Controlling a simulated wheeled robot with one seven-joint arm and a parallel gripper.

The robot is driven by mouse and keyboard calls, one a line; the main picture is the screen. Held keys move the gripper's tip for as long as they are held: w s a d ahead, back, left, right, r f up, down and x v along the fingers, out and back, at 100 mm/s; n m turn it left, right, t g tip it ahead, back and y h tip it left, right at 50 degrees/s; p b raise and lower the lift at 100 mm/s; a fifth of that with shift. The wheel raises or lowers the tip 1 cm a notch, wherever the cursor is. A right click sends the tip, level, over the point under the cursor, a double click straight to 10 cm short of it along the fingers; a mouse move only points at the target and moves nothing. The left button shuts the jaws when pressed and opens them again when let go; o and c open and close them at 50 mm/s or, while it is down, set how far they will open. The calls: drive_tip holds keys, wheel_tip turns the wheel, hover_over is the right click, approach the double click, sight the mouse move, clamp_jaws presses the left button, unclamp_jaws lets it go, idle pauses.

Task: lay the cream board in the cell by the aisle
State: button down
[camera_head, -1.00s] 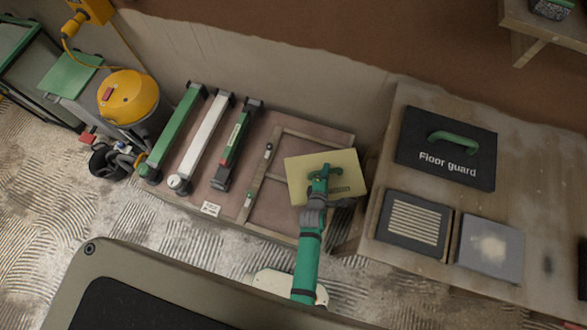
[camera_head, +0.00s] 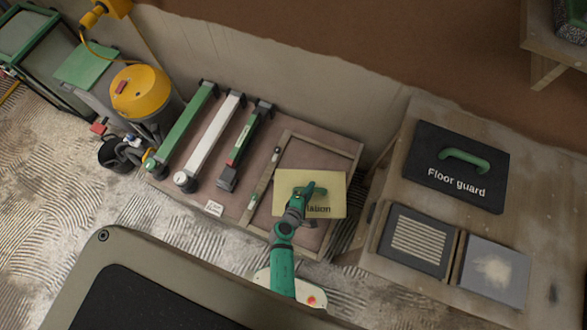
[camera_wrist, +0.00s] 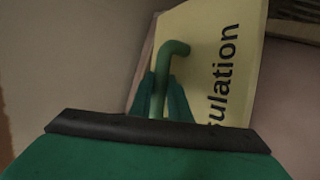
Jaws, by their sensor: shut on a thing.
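The cream board (camera_head: 335,187) carries dark lettering ending in "ulation" and a green handle. My gripper (camera_head: 305,190) is shut on this handle; the grip also shows in the wrist view (camera_wrist: 165,95), with the board (camera_wrist: 233,30) beyond the fingers. The board is over the wooden frame (camera_head: 350,153) at the right of the low table. Bare surface shows in the frame beyond the board (camera_head: 315,153) and on the near side (camera_head: 310,236). The board hides the middle of the frame, and I cannot tell its height above it.
Green, white and dark long tools (camera_head: 243,148) lie left of the frame, by a small white label (camera_head: 214,208). A bench (camera_head: 400,180) at right holds a black "Floor guard" board (camera_head: 458,168), a striped panel (camera_head: 418,240) and a grey panel (camera_head: 492,272). A yellow-topped vacuum (camera_head: 143,95) stands left.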

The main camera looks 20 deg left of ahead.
drive_tip(key=shift+m+h, duration=0.8)
drive_tip(key=shift+h, duration=0.1)
drive_tip(key=s+a, duration=0.2)
drive_tip(key=s, duration=0.2)
drive_tip(key=shift+s+a+f, duration=0.25)
drive_tip(key=shift+s+a, duration=0.15)
drive_tip(key=s+r, duration=0.1)
drive_tip(key=s+r+m+g+h, duration=0.1)
drive_tip(key=s, duration=0.1)
drive_tip(key=s+r+m+h, duration=0.1)
drive_tip(key=shift+s+a+r, duration=0.2)
drive_tip(key=shift+s+a, duration=0.2)
drive_tip(key=shift+m, duration=0.3)
drive_tip(key=shift+f, duration=4.85)
drive_tip(key=c, duration=1.7)
unclamp_jaws()
drive_tip(key=shift+f, duration=0.1)
drive_tip(key=shift+o, duration=0.2)
drive_tip(key=v, duration=1.2)
drive_tip(key=shift+w+a, duration=0.1)
drive_tip(key=shift+a, duration=0.05)
